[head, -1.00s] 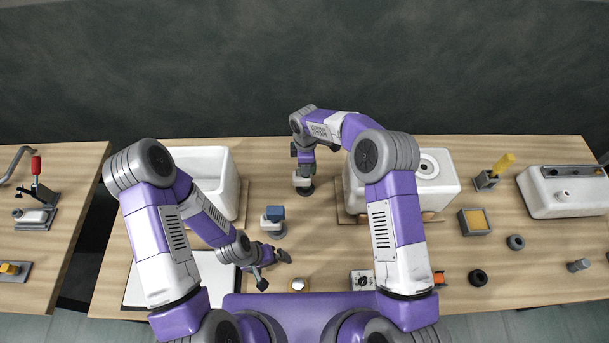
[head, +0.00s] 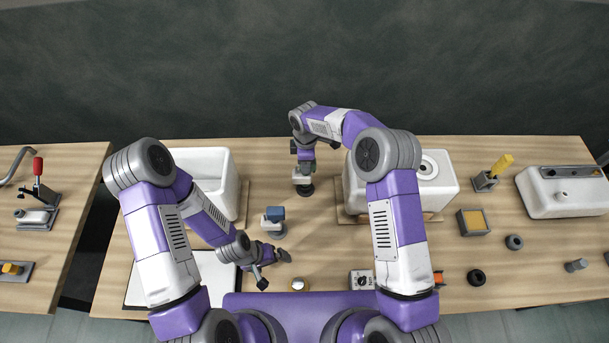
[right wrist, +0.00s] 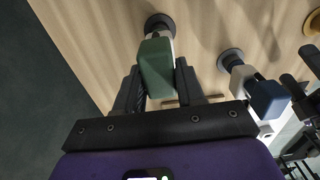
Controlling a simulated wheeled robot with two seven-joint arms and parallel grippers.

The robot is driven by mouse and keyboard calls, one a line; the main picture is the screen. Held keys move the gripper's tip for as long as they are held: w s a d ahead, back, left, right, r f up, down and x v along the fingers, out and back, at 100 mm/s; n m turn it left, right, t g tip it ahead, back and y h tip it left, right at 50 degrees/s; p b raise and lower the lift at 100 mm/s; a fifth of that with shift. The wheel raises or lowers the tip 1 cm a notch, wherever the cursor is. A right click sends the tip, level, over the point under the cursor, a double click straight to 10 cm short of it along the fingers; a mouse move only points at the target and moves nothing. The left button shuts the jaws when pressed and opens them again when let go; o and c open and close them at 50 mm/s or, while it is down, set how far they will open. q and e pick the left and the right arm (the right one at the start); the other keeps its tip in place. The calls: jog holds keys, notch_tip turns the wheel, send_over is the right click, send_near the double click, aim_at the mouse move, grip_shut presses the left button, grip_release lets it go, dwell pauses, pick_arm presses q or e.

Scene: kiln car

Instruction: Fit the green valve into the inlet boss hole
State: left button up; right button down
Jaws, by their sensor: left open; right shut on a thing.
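The green valve (right wrist: 156,66) has a green block handle and a pale body. Its lower end is at a dark round base (right wrist: 160,24); I cannot tell whether it is seated there or just above. My right gripper (right wrist: 160,85) is shut on the green handle, with a finger on each side. In the head view that gripper (head: 303,166) is over the table's far middle, left of a white tank (head: 447,192) with a round dark-ringed opening (head: 427,167) on top. I cannot tell which opening is the inlet boss hole. My left gripper (head: 272,268) is open and empty near the front.
A similar blue valve (head: 274,214) stands in front of my right gripper on its own dark base. A white basin (head: 229,183) stands to the left. A white unit (head: 565,204), a yellow-handled tool (head: 502,163) and small rings stand at the right. The table's centre is mostly bare.

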pick_arm(q)
jog(key=shift+r+p, duration=1.15)
jog(key=shift+r, duration=0.1)
pick_arm(e)
jog(key=shift+r, duration=2.5)
jog(key=shift+f, duration=0.1)
